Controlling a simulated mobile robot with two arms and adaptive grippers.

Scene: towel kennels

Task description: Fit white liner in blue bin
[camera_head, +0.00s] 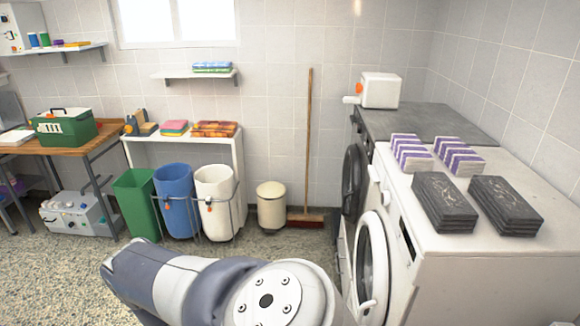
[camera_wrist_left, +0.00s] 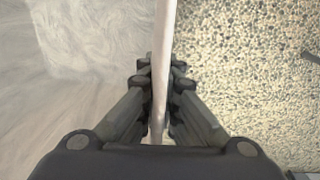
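The blue bin (camera_head: 175,196) stands upright at the back left, between a green bin (camera_head: 135,204) and a white bin (camera_head: 215,198). My left gripper (camera_wrist_left: 161,70) shows only in the left wrist view, pointing down over the floor. Its fingers are shut on a thin white edge (camera_wrist_left: 163,30), which looks like the rim of the white liner. A cloudy pale surface (camera_wrist_left: 80,45) lies left of this edge and pebbled floor lies right of it. My right gripper is not in view.
A metal rail (camera_head: 187,237) runs in front of the bins. A cream pedal bin (camera_head: 271,206) and a broom (camera_head: 308,150) stand to their right. The white washer's round door (camera_head: 370,262) stands open. Speckled floor (camera_head: 60,275) is clear at the left.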

